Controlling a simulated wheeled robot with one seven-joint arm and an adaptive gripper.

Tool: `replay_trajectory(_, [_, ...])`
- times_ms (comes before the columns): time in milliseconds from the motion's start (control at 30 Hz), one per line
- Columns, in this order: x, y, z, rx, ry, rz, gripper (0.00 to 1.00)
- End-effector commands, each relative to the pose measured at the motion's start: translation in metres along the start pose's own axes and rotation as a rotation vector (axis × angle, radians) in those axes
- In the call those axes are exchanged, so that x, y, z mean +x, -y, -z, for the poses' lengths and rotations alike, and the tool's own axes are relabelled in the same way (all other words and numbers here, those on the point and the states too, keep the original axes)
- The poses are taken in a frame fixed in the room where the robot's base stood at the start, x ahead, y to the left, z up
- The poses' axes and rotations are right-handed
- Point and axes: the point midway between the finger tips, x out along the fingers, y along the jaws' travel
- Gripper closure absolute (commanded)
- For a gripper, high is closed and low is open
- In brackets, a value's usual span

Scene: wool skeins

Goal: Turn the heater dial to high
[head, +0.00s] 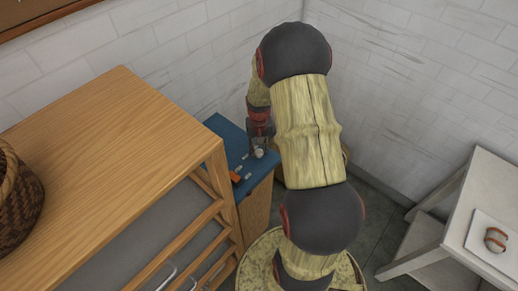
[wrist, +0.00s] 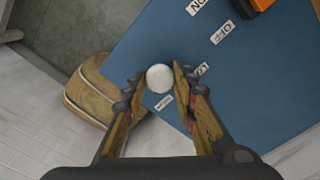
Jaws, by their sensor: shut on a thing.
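The heater dial is a small pale round knob (wrist: 160,78) on a blue top panel (wrist: 125,48). In the wrist view my gripper (wrist: 157,84) has one finger on each side of the knob and is shut on it. Small white labels lie around it; one sits just below the knob (wrist: 164,103) and another is partly hidden by the right finger.
An orange switch (head: 235,176) sits on the same panel, with ON and OFF labels near it in the wrist view. A wooden cabinet (head: 110,130) with a wicker basket (head: 18,205) stands close on the left. A white table (head: 490,190) with a wool skein (head: 495,240) is at right.

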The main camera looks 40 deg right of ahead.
Motion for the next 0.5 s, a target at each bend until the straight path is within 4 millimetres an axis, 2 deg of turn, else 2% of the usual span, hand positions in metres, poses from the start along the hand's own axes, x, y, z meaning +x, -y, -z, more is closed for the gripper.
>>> replay_trajectory(500, [-0.0005,0.0002,-0.0001,0.478,0.0,0.0,0.98])
